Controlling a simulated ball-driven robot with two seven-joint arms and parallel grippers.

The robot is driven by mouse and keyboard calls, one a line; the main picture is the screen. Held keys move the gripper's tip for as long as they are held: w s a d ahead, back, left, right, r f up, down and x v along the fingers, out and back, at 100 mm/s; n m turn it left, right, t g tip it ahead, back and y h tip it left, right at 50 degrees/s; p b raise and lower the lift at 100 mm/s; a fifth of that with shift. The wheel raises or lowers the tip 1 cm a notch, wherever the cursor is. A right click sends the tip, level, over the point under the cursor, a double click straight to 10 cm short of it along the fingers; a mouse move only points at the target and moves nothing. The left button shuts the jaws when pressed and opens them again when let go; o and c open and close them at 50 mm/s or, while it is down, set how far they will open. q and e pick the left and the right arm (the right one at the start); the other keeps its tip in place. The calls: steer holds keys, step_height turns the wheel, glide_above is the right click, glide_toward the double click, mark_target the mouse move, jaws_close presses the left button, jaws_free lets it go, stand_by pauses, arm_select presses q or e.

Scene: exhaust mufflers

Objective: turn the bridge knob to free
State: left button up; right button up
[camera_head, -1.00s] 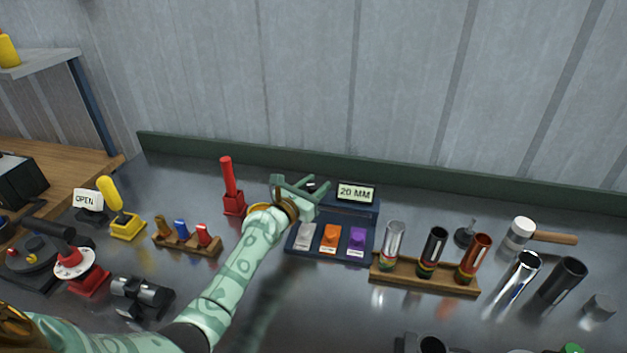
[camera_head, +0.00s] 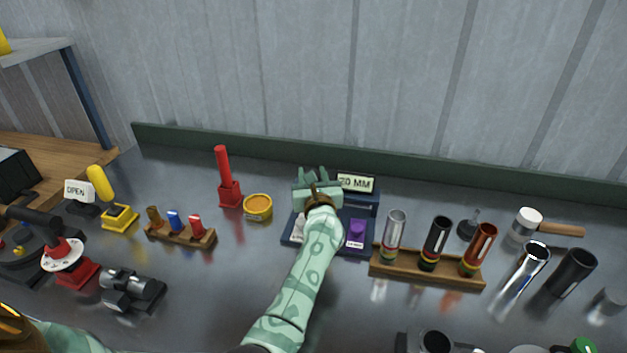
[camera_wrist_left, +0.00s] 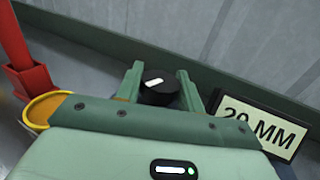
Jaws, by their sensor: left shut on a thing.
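The bridge knob (camera_wrist_left: 158,88) is a round black knob with a white pointer mark, seen in the left wrist view. It sits between the two green fingers of my left gripper (camera_wrist_left: 160,76), which is shut on it. The white mark slants toward the upper right in that view. In the head view my left gripper (camera_head: 315,174) is over the back of the dark blue bridge panel (camera_head: 367,205) and hides the knob. A display (camera_head: 355,183) beside it reads 20 MM. My right gripper is not in view.
A yellow-rimmed round tin (camera_head: 258,207) and a red upright handle (camera_head: 226,180) stand left of the panel. A purple switch (camera_head: 356,232) shows on the panel. A wooden rack (camera_head: 420,268) with several tubes stands to the right. The green back rail (camera_head: 440,173) runs behind.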

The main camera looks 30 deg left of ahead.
arm_select(q)
steer(key=shift+n+g+y, duration=0.3)
steer(key=o, duration=1)
steer(key=shift+c, duration=0.2)
